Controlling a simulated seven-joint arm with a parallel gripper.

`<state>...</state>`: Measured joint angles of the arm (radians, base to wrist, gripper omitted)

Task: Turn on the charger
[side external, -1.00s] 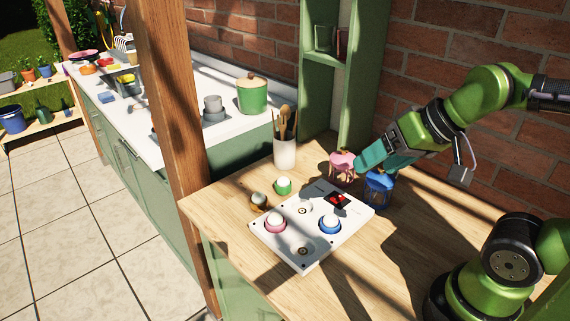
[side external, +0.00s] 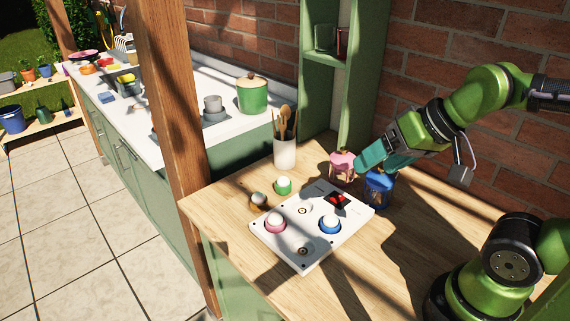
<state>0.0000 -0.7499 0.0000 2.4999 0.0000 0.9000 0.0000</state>
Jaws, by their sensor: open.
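The charger appears to be the white flat board (side external: 290,246) on the wooden table. It has a pink ring holder with a white, egg-like piece (side external: 275,221) and a blue one with a white piece (side external: 329,223). Two of its sockets are empty. A small dark panel with a red mark (side external: 337,200) sits at its far right corner. My gripper (side external: 368,168), with teal fingers, is open beyond that corner, close to the pink stand (side external: 341,163) and the blue stand (side external: 380,188). I cannot tell whether it touches them.
A green holder with a white top (side external: 283,185) and a brown one (side external: 259,200) stand left of the board. A utensil pot (side external: 285,153) stands behind. A wooden post (side external: 172,120) rises at the table's left.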

